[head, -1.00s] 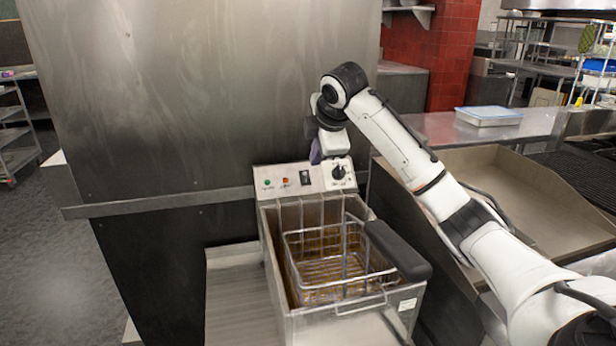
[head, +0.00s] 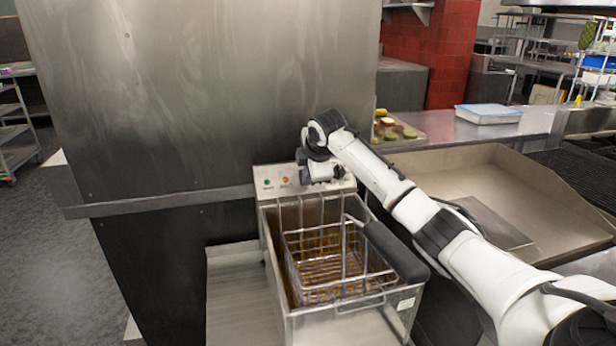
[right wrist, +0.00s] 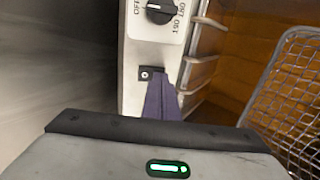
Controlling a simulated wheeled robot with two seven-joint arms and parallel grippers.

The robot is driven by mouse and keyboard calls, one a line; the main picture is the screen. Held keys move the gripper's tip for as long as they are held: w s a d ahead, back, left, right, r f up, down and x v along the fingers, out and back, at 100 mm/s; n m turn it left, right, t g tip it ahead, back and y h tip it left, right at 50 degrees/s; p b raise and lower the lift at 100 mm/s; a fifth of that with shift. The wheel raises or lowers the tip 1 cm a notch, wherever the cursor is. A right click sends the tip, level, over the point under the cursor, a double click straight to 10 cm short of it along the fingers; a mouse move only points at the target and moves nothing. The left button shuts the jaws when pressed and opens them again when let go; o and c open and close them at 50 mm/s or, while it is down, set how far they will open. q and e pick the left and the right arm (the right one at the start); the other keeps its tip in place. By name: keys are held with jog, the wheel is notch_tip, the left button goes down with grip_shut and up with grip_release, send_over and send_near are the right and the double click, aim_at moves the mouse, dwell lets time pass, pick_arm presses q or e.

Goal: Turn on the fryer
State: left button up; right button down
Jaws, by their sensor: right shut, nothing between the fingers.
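The fryer (head: 305,318) is a steel box with a wire basket (head: 320,275) and a dark basket handle (head: 396,250). Its sloped control panel (head: 264,184) at the back carries a green light (head: 267,183) and an orange light (head: 285,180). My right gripper (head: 306,181) is shut and empty at the panel, covering its right part. In the right wrist view, the purple fingertips (right wrist: 163,90) are at a small black switch (right wrist: 150,75); whether they touch it I cannot tell. The black dial (right wrist: 160,9) shows beyond the switch. My left gripper is not in view.
A steel sink-like tray (head: 480,170) lies to the right, under my right arm. A tray with food pieces (head: 400,128) and a white covered pan (head: 488,114) rest on the back counter.

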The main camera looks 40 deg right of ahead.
jog(key=shift+f+b, duration=0.25)
jog(key=shift+b, duration=0.05)
jog(key=f+t+h+b, duration=0.1)
jog(key=b, duration=0.1)
jog(key=shift+s+d+f+t+b, duration=0.1)
jog(key=shift+d+f+t+b, duration=0.05)
jog(key=shift+t+b, duration=0.2)
jog(key=shift+r, duration=0.7)
jog(key=shift+f+p, duration=0.1)
jog(key=shift+p, duration=0.2)
jog(key=shift+r, duration=0.25)
jog(key=shift+w+r+p, duration=0.2)
jog(key=shift+r+p, duration=0.25)
jog(key=shift+p, duration=0.75)
